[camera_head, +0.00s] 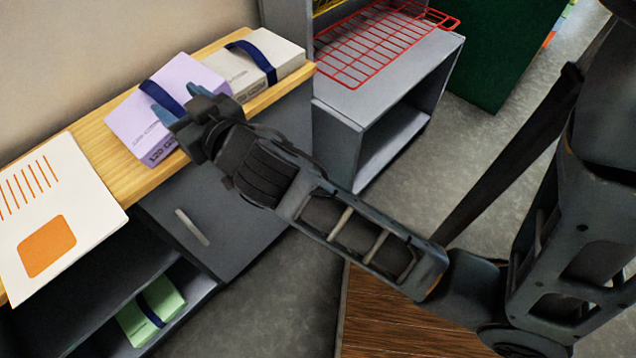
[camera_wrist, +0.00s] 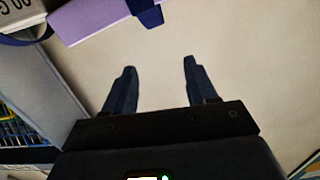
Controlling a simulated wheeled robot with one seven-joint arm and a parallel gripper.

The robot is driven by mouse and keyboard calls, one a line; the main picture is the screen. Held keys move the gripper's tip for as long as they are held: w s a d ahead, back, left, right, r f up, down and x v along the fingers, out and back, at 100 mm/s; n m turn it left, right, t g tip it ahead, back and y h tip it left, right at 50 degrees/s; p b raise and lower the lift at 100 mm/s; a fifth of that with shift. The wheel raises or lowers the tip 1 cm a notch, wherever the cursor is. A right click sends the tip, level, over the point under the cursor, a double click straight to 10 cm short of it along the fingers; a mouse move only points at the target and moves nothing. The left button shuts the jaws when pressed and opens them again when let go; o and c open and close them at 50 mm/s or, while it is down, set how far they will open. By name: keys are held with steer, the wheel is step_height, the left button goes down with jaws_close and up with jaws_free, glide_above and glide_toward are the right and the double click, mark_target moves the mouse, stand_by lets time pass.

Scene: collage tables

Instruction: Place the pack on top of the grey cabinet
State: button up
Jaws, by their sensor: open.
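A lilac pack (camera_head: 178,88) with a dark blue band lies on the wooden top of a grey cabinet (camera_head: 225,215). It also shows at the top of the wrist view (camera_wrist: 92,20). A pale grey pack (camera_head: 262,58) with a blue band lies beside it to the right, and a green banded pack (camera_head: 152,310) lies on the low shelf below. My gripper (camera_head: 180,102) overlaps the lilac pack's front in the head view. In the wrist view my gripper (camera_wrist: 159,70) is open, with nothing between its fingers. Part of the lilac pack is hidden behind my gripper.
A white sheet with orange marks (camera_head: 62,215) lies at the left on the wooden top (camera_head: 105,150). A lower grey open-fronted unit (camera_head: 392,90) with a red wire rack (camera_head: 385,38) stands to the right. A dark green block (camera_head: 505,45) stands beyond it. Grey floor (camera_head: 425,180) lies clear nearby.

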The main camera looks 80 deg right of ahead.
steer(key=s+a+f+n+y, duration=0.3)
steer(key=s+a+y, duration=0.1)
steer(key=s+a, duration=0.4)
steer(key=s+a+f+n+y, duration=0.2)
steer(key=s+a+y, duration=0.2)
steer(key=s+a, duration=0.45)
steer(key=s+r+n+y, duration=0.1)
steer(key=s+r, duration=0.2)
steer(key=s, duration=0.7)
steer(key=shift+s+d+n, duration=0.3)
steer(key=shift+d, duration=0.15)
